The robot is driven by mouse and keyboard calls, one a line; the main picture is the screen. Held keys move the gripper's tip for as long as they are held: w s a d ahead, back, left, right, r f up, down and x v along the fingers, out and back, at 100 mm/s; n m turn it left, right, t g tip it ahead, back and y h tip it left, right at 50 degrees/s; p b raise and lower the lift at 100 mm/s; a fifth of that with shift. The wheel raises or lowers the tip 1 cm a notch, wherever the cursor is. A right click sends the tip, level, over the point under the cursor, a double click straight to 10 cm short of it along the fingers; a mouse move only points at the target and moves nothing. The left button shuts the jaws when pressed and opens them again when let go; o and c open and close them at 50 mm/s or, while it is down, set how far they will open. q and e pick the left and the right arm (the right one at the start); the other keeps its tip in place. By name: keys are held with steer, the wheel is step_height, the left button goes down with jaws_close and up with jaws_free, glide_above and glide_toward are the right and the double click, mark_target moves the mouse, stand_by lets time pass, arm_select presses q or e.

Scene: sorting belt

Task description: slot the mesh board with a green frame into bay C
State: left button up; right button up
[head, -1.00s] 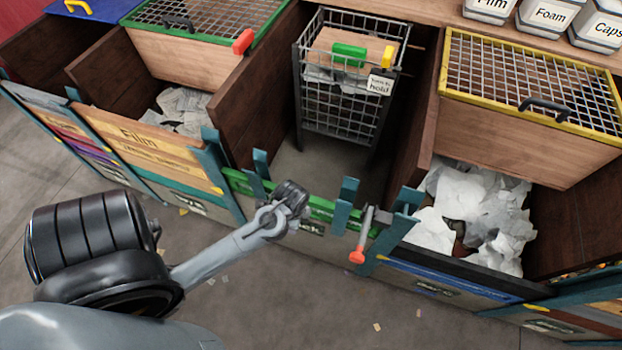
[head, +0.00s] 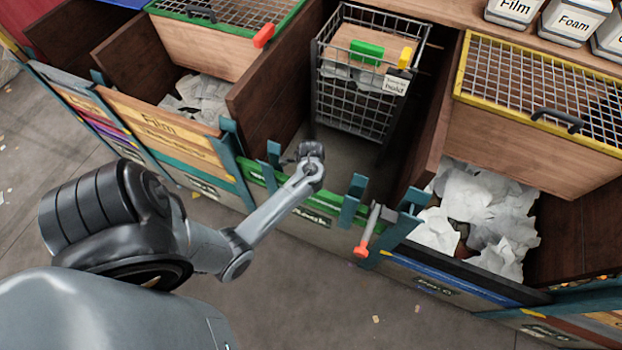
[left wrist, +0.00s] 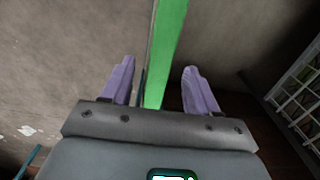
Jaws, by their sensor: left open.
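A mesh panel with a green frame (head: 232,12) lies flat over a wooden box at the top left of the head view. A low green bar (head: 262,178) spans the front of the middle bay between teal posts. My left gripper (head: 311,155) is above the bay front near this bar; its fingers are hidden there. In the left wrist view my left gripper (left wrist: 157,80) is open, with a green strip (left wrist: 168,45) running between its two purple fingers. Whether the strip is the board's frame or the bay's bar is unclear. The bay letters are unreadable.
A wire cart (head: 368,75) stands inside the middle bay. An orange-tipped lever (head: 368,232) hangs by the right teal post (head: 396,228). A yellow-framed mesh (head: 540,80) covers the box at right. White scraps (head: 480,215) fill the right bay.

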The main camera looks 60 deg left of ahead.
arm_select(q)
steer(key=shift+f+b, duration=0.65)
steer(key=shift+f, duration=1.55)
jaws_close()
steer(key=c, duration=0.6)
jaws_free()
jaws_close()
steer(key=shift+r, duration=0.1)
